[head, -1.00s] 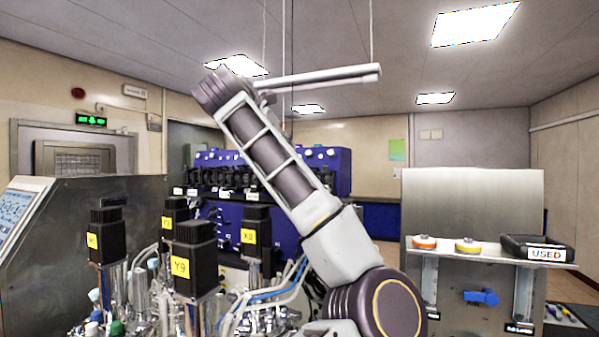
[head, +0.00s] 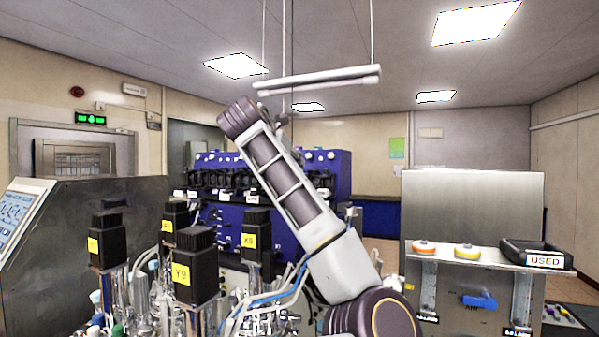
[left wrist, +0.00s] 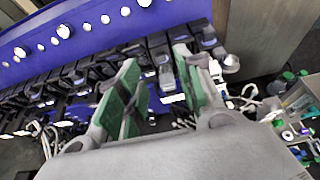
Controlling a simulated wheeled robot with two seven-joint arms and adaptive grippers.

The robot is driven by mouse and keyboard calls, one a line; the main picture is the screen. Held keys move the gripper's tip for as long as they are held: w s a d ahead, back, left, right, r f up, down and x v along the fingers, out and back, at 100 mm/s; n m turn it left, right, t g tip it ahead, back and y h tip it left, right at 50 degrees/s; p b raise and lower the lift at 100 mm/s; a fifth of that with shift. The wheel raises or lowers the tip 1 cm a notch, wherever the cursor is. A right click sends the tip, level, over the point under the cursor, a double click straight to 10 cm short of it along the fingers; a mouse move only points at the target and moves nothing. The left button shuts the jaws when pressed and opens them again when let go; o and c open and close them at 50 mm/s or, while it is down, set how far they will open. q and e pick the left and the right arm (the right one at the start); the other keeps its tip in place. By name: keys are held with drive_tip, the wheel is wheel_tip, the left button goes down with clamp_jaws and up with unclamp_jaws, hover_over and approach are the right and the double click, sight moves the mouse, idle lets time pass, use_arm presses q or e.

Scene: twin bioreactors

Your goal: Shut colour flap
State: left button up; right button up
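I cannot single out a colour flap. The blue machine (head: 325,180) stands behind the bioreactors, with a row of black parts along its front and white knobs above. In the left wrist view, the blue machine (left wrist: 90,28) runs across the top, with its black parts (left wrist: 75,85) below. My left gripper (left wrist: 155,62) has green-padded fingers spread apart, with black parts visible beyond the gap. I cannot tell if they touch anything. In the head view, my left gripper (head: 281,119) is small and mostly hidden behind my arm. My right gripper is out of view.
Bioreactors with black motor blocks (head: 196,266), yellow labels and tubing fill the lower left. A metal cabinet (head: 100,225) with a screen is at left. At right, a shelf (head: 450,256) holds orange and yellow discs and a black USED tray (head: 540,252).

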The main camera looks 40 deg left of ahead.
use_arm(q)
drive_tip(key=shift+p+x, duration=1.15)
drive_tip(key=shift+x, duration=2.55)
drive_tip(key=shift+c, duration=0.4)
clamp_jaws()
